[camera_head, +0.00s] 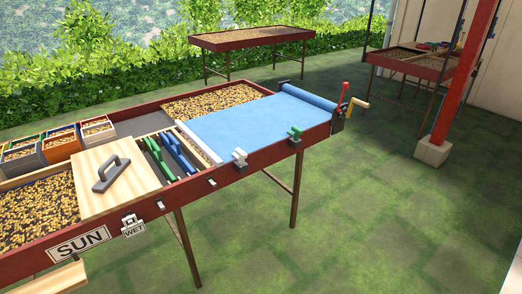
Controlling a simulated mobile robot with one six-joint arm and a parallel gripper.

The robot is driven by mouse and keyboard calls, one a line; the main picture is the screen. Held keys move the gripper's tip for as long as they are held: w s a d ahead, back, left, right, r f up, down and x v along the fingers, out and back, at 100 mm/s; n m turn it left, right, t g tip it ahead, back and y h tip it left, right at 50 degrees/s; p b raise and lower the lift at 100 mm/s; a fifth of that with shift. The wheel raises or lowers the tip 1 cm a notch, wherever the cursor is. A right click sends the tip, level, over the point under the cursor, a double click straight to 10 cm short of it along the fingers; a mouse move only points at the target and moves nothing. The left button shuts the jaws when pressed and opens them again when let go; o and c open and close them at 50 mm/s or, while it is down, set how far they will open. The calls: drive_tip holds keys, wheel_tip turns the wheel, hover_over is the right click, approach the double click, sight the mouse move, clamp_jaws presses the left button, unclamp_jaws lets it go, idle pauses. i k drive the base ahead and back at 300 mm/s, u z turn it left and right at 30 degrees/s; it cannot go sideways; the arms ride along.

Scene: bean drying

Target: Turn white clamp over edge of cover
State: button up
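The blue cover (245,124) lies spread over the right part of the long red drying table, with a white bar (198,143) along its left edge. The white clamp (240,157) sits on the table's near rim beside the cover's near left corner. I cannot tell whether its jaw lies over the cover's edge. A green clamp (295,133) sits farther right on the same rim. My gripper is not in view.
A roller with red and yellow handles (345,103) stands at the table's right end. A wooden lid with a grey handle (112,174), blue and green tools (173,153) and bean bins lie left. Green paving (380,215) in front is clear; a red post (463,75) stands right.

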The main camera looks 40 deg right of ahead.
sight(240, 154)
drive_tip(key=z, duration=1)
drive_tip(key=k, duration=0.95)
drive_tip(key=i, duration=0.8)
drive_tip(key=z, duration=0.05)
